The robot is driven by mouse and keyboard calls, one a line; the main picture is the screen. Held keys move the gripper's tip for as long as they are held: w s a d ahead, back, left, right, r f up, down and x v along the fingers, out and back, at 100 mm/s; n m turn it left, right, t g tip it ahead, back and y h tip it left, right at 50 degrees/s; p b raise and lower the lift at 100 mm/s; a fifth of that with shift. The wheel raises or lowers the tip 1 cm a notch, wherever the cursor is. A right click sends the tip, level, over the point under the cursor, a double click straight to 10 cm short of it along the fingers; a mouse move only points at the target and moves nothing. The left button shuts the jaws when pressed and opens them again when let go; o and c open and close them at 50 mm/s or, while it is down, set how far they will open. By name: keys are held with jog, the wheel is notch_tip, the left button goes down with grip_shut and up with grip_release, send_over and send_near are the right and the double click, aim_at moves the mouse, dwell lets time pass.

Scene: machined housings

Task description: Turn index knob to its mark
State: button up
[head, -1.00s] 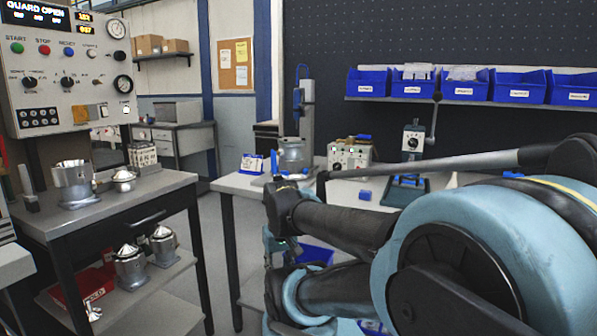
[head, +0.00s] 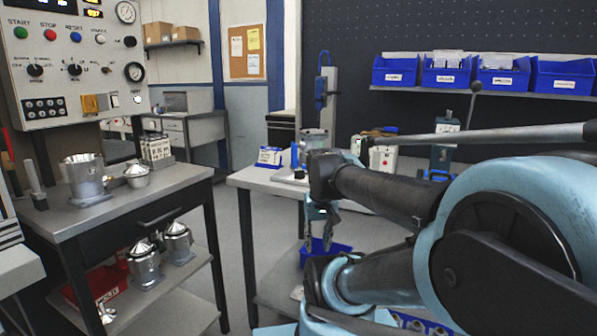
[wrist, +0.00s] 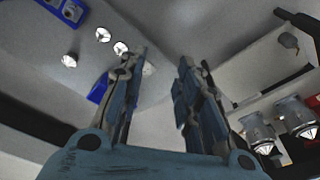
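A control panel (head: 60,95) at the upper left carries black selector knobs (head: 36,70) and (head: 74,69), buttons and gauges. A small instrument box (head: 382,158) with knobs on its face stands on the far bench, partly behind my arm. I cannot tell which knob is the index knob, and no mark is legible. My gripper (wrist: 163,75) is open and empty in the wrist view, its fingers apart. In the head view my gripper (head: 322,232) hangs by the bench's front edge, away from the panel and its knobs.
A dark-framed cart (head: 110,207) at left holds metal housings, with more housings (head: 178,243) and a red bin on its lower shelf. The bench (head: 262,181) stands ahead, with a blue bin (head: 325,255) below. Open floor (head: 238,225) lies between them.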

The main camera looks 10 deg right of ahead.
jog(key=w+r+m+g, duration=0.1)
jog(key=w+r+m, duration=0.4)
jog(key=w+r, duration=1.05)
notch_tip(320, 180, up, 13)
jog(key=m+g, duration=0.1)
jog(key=m, duration=0.5)
send_over(299, 174)
jog(key=w, duration=0.1)
jog(key=f, duration=1.7)
jog(key=shift+w+d+f, duration=0.1)
jog(key=shift+d+f, duration=0.05)
jog(key=shift+d, duration=0.05)
grip_shut()
jog(key=shift+a, duration=0.15)
